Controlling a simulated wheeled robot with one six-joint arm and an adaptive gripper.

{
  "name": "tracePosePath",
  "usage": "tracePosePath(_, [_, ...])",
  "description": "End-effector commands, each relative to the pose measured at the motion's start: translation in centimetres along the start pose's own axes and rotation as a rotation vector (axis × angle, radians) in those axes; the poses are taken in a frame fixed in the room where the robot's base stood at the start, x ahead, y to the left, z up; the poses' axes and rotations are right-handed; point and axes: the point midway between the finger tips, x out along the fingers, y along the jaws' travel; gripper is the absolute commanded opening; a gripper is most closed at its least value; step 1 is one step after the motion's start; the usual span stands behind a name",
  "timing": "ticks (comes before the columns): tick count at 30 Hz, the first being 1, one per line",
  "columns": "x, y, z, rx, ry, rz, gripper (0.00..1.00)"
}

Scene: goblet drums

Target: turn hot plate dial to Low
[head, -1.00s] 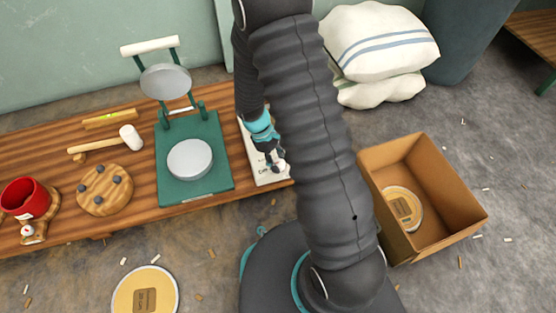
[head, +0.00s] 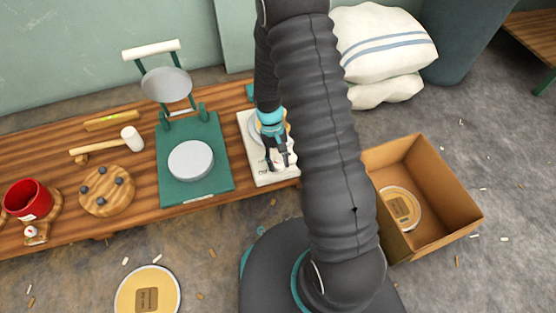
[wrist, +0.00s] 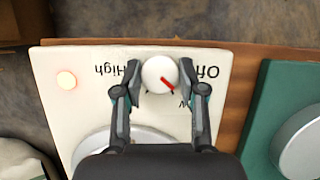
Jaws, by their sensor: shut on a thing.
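The hot plate (head: 249,150) is a cream box with a round metal plate, on the bench right of the green press. It also shows in the wrist view (wrist: 100,105). Its white dial (wrist: 158,70) has a red pointer aimed at the lower right, toward a label of which only a "w" shows. "High" reads upside down on the left and "Off" on the right. A lamp (wrist: 67,80) glows orange-red. My gripper (wrist: 161,88) is shut on the dial, one finger on each side; it also shows in the head view (head: 278,166).
The green press (head: 218,175) stands left of the hot plate. A mallet (head: 130,138), a round wooden board (head: 105,203) and a red mug (head: 28,200) lie farther left. An open cardboard box (head: 440,225) sits on the floor at right, and sacks (head: 385,45) are behind.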

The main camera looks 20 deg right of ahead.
Motion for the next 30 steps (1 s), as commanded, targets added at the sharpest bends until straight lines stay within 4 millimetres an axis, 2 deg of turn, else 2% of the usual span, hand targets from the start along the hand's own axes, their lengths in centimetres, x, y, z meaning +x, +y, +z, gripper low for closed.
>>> tracePosePath(12, [0.02,0.16,0.04,0.239,0.000,-0.099,0.06])
tracePosePath(30, [0.05,0.14,0.01,0.302,0.001,-0.125,0.06])
